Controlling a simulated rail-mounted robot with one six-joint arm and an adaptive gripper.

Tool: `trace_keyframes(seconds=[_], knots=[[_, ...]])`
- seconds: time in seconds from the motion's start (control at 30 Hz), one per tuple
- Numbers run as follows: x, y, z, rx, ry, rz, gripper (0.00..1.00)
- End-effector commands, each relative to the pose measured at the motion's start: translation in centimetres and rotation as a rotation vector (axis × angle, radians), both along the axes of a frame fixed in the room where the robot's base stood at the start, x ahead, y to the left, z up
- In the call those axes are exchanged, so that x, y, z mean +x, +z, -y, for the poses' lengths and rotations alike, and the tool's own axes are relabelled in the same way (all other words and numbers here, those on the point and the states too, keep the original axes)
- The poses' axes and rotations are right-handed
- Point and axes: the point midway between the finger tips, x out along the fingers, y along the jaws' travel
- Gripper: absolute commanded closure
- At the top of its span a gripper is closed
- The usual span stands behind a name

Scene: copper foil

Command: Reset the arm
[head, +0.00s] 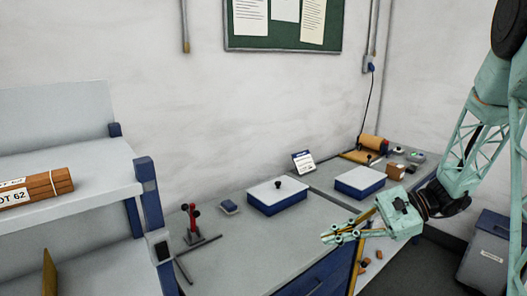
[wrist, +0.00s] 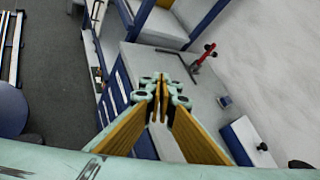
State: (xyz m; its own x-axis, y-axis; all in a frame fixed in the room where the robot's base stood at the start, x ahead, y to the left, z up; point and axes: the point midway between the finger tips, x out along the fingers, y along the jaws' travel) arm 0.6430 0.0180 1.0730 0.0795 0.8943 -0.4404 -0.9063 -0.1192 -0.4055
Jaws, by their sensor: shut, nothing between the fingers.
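My gripper (head: 342,233) is in the head view at the lower right, at the end of my pale green arm. It is held above the front edge of the grey workbench (head: 240,263). In the wrist view my gripper (wrist: 161,92) points toward the bench, with its fingertips together and nothing between them. The wooden-looking finger pads show on both sides.
Two blue boxes with white lids, one left (head: 278,197) and one right (head: 360,182), stand on the benches. A red stand (head: 192,224) and a small blue block (head: 229,207) are left of them.

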Motion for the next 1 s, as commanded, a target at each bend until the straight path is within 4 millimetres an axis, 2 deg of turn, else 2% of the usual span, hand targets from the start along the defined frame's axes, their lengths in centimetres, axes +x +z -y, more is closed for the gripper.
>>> trace_keyframes(seconds=[0.4, 1.0], knots=[[-5.2, 3.8, -2.6, -0.133, 0.139, 0.067, 1.0], [-12.7, 8.0, -4.7, -0.331, 0.322, 0.177, 1.0]])
